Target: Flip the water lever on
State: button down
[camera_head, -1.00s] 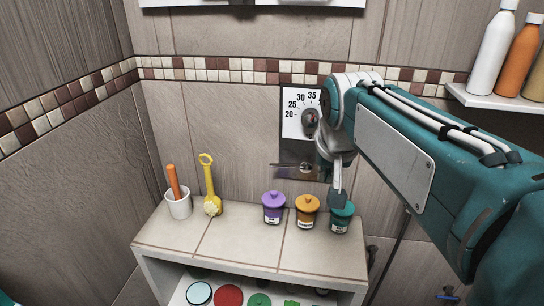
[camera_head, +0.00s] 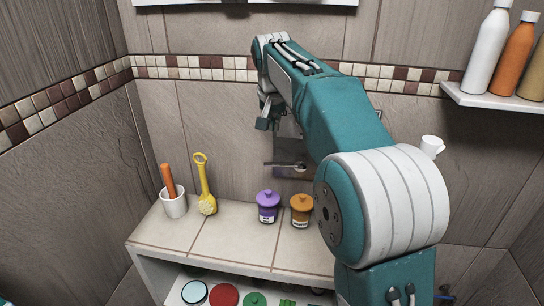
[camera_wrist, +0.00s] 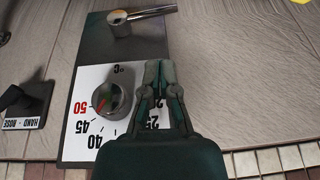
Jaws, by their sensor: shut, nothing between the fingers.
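The metal water lever (camera_head: 282,164) sticks out from the lower part of the wall panel and points left in the head view. In the wrist view, which looks upside down, the lever (camera_wrist: 145,15) is at the top, with its round pivot on the dark plate. My gripper (camera_head: 264,126) is above the lever, apart from it. In the wrist view my gripper (camera_wrist: 158,66) is shut and empty, in front of the panel beside the temperature dial (camera_wrist: 113,98). My arm hides most of the panel in the head view.
Bottles stand on a wall shelf (camera_head: 495,98) at right.

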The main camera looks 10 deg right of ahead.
send_near(274, 163)
jog(key=x, duration=0.7)
jog(key=shift+f, duration=0.35)
jog(key=shift+w+d, duration=0.1)
